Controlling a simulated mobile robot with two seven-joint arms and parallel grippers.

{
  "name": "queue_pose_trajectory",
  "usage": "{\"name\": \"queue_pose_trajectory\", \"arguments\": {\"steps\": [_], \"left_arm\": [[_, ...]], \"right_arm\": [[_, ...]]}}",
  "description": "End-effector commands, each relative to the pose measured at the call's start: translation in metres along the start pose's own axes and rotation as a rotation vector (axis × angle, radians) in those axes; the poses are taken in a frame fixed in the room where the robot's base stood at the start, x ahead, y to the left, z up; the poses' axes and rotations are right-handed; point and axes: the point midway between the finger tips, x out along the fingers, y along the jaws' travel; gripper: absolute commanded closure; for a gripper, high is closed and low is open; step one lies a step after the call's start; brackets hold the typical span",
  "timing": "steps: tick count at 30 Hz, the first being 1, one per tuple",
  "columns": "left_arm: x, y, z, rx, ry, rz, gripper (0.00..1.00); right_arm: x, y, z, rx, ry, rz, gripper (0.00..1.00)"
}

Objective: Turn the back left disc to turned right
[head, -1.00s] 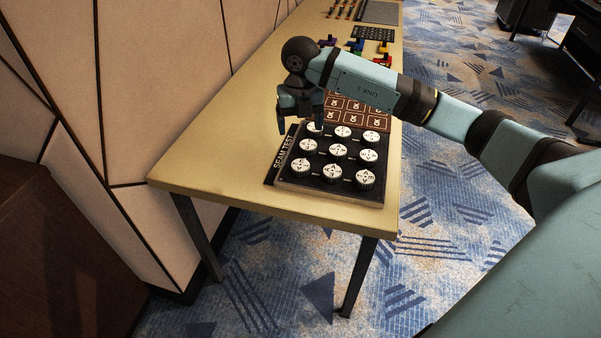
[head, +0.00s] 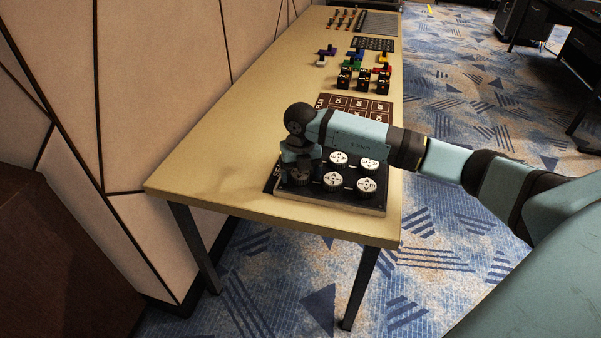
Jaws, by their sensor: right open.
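The black board (head: 350,204) with its rows of white-topped round discs lies at the near end of the table. The back row, with the back left disc, is hidden behind my right arm and gripper. The discs at middle centre (head: 338,159), middle right (head: 368,164), front centre (head: 333,181) and front right (head: 366,186) show clearly. My right gripper (head: 301,169) is open and points down over the left column, close to the front left disc (head: 300,179), which is in shadow. Whether it touches a disc I cannot tell. My left gripper is out of view.
The brown card panel (head: 374,108) lies behind the board, with several dark blocks (head: 363,80) beyond it. Coloured pieces (head: 328,51) and grey panels (head: 378,22) lie farther back. The table's left part (head: 215,165) is clear. A panelled wall (head: 150,90) runs along the left.

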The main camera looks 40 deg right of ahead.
Motion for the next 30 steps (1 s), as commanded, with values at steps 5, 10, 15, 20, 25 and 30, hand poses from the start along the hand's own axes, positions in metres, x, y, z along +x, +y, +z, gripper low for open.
{"name": "queue_pose_trajectory", "arguments": {"steps": [5, 10, 15, 20, 25, 30], "left_arm": [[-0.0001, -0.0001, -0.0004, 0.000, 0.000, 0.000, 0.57], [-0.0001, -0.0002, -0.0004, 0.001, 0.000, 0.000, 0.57], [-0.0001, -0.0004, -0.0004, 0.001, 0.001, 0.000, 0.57], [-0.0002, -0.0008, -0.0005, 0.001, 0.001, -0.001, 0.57], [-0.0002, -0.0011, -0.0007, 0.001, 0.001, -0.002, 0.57], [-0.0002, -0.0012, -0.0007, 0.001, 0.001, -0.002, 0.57]], "right_arm": [[0.0001, 0.0001, -0.0001, 0.000, 0.000, 0.000, 0.20], [0.0000, 0.0000, -0.0001, 0.000, 0.001, 0.000, 0.54], [-0.0001, 0.0000, -0.0002, -0.001, 0.001, 0.000, 0.69], [-0.0002, 0.0000, -0.0002, -0.018, 0.001, 0.000, 0.69], [-0.0001, -0.0001, -0.0003, -0.078, 0.001, 0.000, 0.69], [-0.0006, -0.0007, 0.0002, -0.192, 0.000, -0.001, 0.69]]}}
